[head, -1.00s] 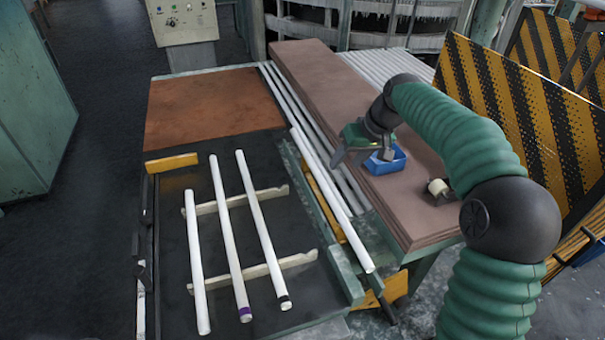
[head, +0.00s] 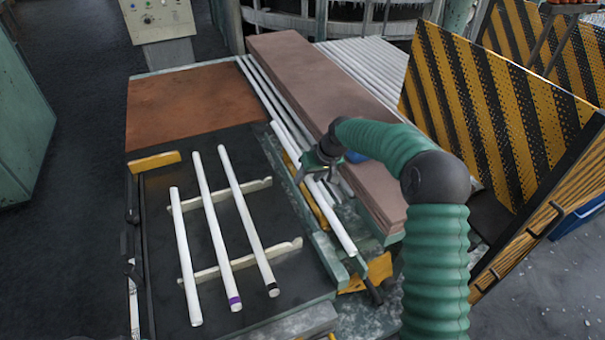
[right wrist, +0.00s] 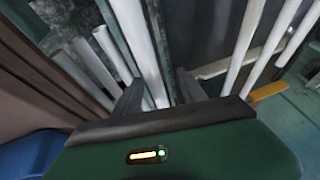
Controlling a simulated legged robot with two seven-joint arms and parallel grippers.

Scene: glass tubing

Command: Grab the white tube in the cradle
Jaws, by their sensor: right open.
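A single white tube (head: 336,225) lies lengthwise along the right side of the machine bed. My right gripper (head: 317,174) is open above this tube, and its wrist hides part of the tube's middle. In the right wrist view the tube (right wrist: 138,40) runs between the two spread fingers (right wrist: 160,92); contact cannot be told. Three more white tubes lie side by side on two pale notched supports (head: 215,271): a left one (head: 184,255), a middle one with a purple band (head: 216,235) and a right one with a dark end (head: 247,220). My left gripper is not in view.
Brown boards (head: 300,75) are stacked right of the tube, with a blue box (head: 355,156) mostly hidden behind my arm. More white tubes (head: 365,65) lie beyond the boards. A yellow-and-black striped barrier (head: 480,100) stands at the right.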

